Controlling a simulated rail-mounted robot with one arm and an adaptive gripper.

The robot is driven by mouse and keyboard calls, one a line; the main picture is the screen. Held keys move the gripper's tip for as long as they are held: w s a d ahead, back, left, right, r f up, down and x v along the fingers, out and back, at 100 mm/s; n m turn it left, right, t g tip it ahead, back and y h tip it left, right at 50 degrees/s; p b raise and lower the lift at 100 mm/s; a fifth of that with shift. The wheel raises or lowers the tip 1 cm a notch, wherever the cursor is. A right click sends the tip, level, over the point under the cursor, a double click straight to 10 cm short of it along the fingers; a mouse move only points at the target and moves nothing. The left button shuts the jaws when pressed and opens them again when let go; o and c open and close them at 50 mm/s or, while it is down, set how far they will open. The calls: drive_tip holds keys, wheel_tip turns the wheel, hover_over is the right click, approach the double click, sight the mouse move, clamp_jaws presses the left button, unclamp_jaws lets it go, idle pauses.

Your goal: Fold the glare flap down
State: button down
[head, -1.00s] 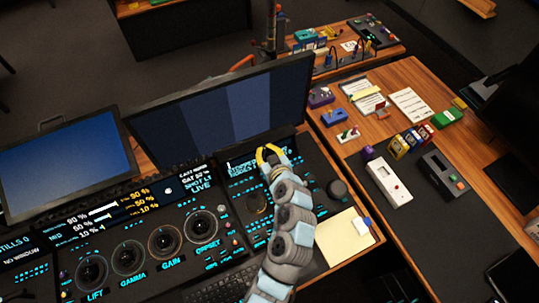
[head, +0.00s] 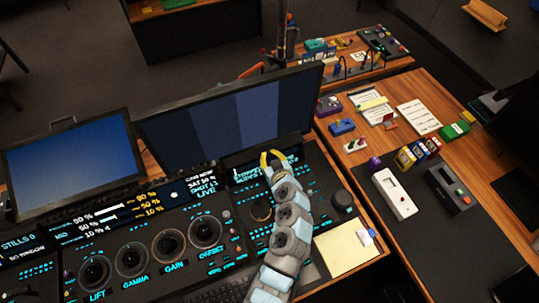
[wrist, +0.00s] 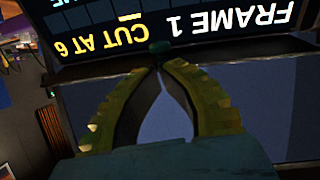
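The glare flap appears to be the dark strip (head: 262,153) along the back edge of the small text display (head: 250,172), at the console's right. In the wrist view a dark ledge (wrist: 240,47) crosses just under the display's upside-down text (wrist: 140,30); I cannot tell its tilt. My gripper (head: 270,157) is over this display, its yellow fingers at the strip. In the wrist view my gripper's fingertips (wrist: 160,68) come together, with a gap lower between the fingers.
A large monitor (head: 235,110) stands close behind the display, and a blue-screened monitor (head: 70,165) is at left. Console dials (head: 168,245) lie left of my arm. A round dark knob (head: 342,200) and a cream notepad (head: 345,246) lie to its right.

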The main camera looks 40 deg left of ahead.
drive_tip(key=shift+f, duration=0.15)
drive_tip(key=f+b, duration=0.1)
drive_tip(key=b, duration=0.4)
drive_tip(key=shift+f+y+b, duration=0.25)
drive_tip(key=shift+y+b, duration=0.15)
drive_tip(key=b, duration=0.6)
drive_tip(key=shift+d+f+t+y, duration=0.1)
drive_tip(key=shift+f+t+y, duration=0.3)
drive_tip(key=shift+r, duration=0.15)
drive_tip(key=r+v, duration=0.2)
drive_tip(key=v, duration=1.1)
drive_tip(key=shift+a+r, duration=0.25)
drive_tip(key=shift+a, duration=0.05)
drive_tip(key=shift+w, duration=0.1)
